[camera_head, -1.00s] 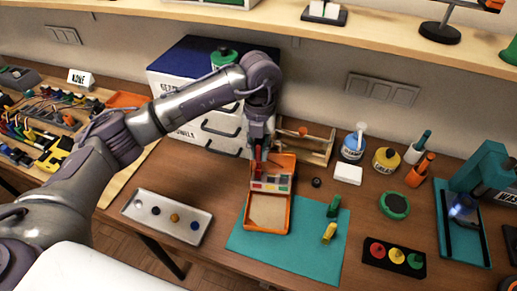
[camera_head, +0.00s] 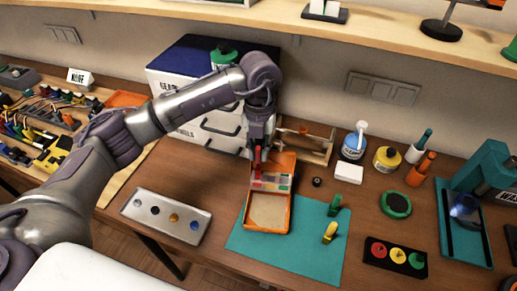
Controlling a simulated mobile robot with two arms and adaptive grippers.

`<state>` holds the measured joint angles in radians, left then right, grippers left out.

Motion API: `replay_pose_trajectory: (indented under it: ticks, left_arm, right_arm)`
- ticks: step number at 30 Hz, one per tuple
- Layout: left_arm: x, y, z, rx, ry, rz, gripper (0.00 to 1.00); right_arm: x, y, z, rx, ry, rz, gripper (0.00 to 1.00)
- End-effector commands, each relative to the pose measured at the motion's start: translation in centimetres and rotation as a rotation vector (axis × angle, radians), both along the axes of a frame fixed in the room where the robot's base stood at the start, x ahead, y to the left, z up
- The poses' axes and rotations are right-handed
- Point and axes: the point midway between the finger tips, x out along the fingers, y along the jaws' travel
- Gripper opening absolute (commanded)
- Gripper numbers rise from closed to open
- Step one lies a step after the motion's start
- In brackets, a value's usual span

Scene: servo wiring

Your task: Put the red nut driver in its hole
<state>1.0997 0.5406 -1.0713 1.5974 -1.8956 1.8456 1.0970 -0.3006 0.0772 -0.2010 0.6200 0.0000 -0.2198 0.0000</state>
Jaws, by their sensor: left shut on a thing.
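My left gripper (camera_head: 261,141) is shut on the red nut driver (camera_head: 257,157). It holds the driver about upright over the back part of an open orange case (camera_head: 246,212). A strip with red, pale and green patches (camera_head: 270,181) lies across the case. The driver is above its red end, and I cannot tell whether its tip touches or enters a hole. My right gripper is not in view.
A blue and white drawer cabinet (camera_head: 180,62) stands behind my left arm. A wooden rack (camera_head: 318,150) is behind the case. A metal tray (camera_head: 181,236) lies to the left. A black block with red, yellow and green discs (camera_head: 378,265) and several bottles are at right.

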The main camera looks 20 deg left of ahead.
Motion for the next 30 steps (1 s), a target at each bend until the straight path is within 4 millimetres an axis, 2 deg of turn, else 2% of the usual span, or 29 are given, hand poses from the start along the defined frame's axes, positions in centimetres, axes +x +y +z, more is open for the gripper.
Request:
replay_pose_trajectory:
  ticks: [30]
  left_arm:
    - [-0.1,0.0,-1.6,0.000,0.000,0.000,0.00]
  right_arm:
    - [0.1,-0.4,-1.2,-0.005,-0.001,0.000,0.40]
